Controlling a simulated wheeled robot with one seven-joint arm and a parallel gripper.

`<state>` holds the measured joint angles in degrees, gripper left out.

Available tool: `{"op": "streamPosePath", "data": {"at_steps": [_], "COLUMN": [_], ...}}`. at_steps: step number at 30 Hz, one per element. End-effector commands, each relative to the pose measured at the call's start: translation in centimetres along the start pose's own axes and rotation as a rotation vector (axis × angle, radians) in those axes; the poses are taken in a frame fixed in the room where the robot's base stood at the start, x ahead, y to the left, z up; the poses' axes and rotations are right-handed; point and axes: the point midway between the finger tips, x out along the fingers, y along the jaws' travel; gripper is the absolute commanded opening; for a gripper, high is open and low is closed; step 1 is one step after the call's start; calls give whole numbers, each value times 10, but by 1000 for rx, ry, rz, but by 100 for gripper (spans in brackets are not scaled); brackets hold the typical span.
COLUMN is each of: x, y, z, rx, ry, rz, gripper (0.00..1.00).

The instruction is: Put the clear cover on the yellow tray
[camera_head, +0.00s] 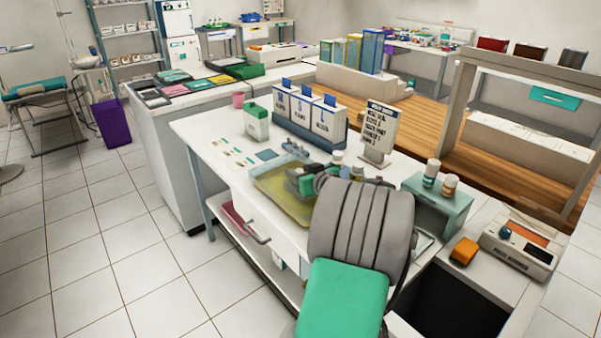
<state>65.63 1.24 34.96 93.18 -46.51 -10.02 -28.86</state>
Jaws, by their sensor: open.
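The yellow tray (270,197) lies near the front edge of the white table, left of the big grey ribbed shape. Its right part is hidden behind my arm. My gripper (295,181), small and dark green-grey in this view, is over the tray's back right part. It is open, and I see nothing held in it. Its height above the tray cannot be told. I cannot make out the clear cover for certain. A pale, glassy flat piece (426,243) shows partly at the right of the grey shape, but I cannot tell what it is.
The white table (205,128) holds labelled white boxes (296,113), a green-white container (257,122), a lettered sign (379,134) and small bottles on a green stand (440,205). An orange block (464,251) sits right. Tiled floor (110,240) is open at left.

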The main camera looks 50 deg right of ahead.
Motion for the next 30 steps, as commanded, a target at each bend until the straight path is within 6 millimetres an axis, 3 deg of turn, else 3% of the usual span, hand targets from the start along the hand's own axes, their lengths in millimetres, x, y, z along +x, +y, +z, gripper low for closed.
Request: {"op": "streamPosePath", "data": {"at_steps": [5,12,18,22,30], "x": [-9,-72,-112,-121,-122], "y": [1,2,2,0,0], "z": [-7,-5,-5,-5,-5], "rx": [0,1,1,0,0], "ry": [1,1,0,0,0], "rz": [3,7,4,1,-1], "gripper": [44,44,44,44,44]}}
